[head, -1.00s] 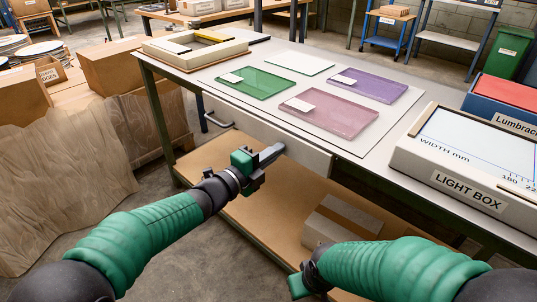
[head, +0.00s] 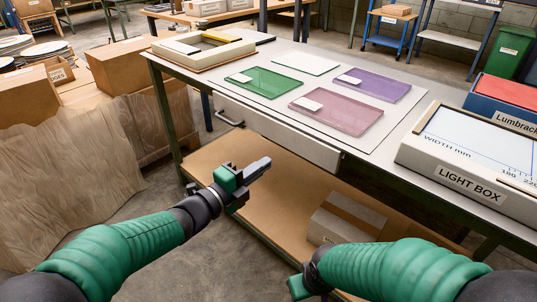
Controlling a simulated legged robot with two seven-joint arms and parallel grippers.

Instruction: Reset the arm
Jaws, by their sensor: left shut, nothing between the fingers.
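My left gripper (head: 258,170) is shut and empty. It hangs in the air in front of the table, below the level of the tabletop and apart from the drawer (head: 280,132). The drawer has a metal handle (head: 229,118) at its left end. My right arm comes in from the lower right, and part of my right gripper (head: 297,287) shows at the bottom edge; its fingers are too hidden to read.
The table (head: 385,165) bears green (head: 262,83), purple (head: 375,86) and pink (head: 338,110) sheets, a clear pane (head: 304,64) and a framed box (head: 203,50). The light box (head: 470,150) stands right. A cardboard box (head: 345,220) lies on the lower shelf (head: 290,185).

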